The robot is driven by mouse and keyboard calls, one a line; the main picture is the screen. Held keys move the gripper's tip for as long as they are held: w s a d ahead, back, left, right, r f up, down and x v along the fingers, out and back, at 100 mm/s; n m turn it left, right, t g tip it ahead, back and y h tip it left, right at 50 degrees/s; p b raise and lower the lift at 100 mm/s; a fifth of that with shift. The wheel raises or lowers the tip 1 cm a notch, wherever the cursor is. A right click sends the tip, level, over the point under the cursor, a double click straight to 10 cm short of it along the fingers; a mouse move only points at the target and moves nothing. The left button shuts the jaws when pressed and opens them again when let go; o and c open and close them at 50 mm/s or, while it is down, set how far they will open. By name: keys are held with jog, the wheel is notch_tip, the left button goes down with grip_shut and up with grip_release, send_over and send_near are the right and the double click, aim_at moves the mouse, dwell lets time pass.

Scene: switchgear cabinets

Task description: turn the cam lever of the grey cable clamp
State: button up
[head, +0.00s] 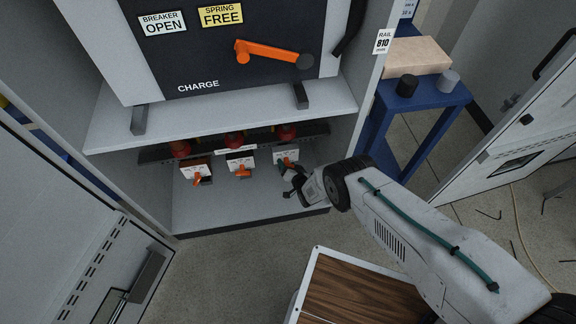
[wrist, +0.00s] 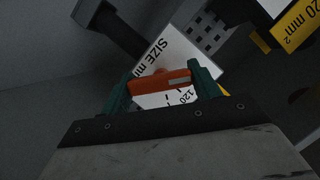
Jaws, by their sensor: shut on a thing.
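Three cable clamps with white faces and orange cam levers stand in a row in the cabinet's lower bay: a left clamp (head: 195,171), a middle clamp (head: 240,163) and a right clamp (head: 285,156). My gripper (head: 285,168) is at the right clamp. In the wrist view my gripper's green fingers (wrist: 161,86) are shut on an orange lever (wrist: 158,83), one finger on each side. Behind it a white size plate (wrist: 178,58) reads "SIZE" and "120". The fingers partly hide the plate. I cannot tell the clamp bodies' colours clearly.
The shelf (head: 230,112) and breaker panel with an orange charge handle (head: 272,51) sit above the clamps. The cabinet's right wall stands close to my arm. A blue stand (head: 425,98) is outside it; a wood-topped surface (head: 355,292) lies below my arm.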

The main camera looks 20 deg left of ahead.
jog(key=shift+n+t+h, duration=0.4)
jog(key=shift+n+h, duration=0.6)
jog(key=shift+n, duration=0.5)
jog(key=o, duration=1)
jog(key=shift+s, duration=0.1)
jog(key=shift+v, duration=3.8)
jog(key=shift+s, duration=0.1)
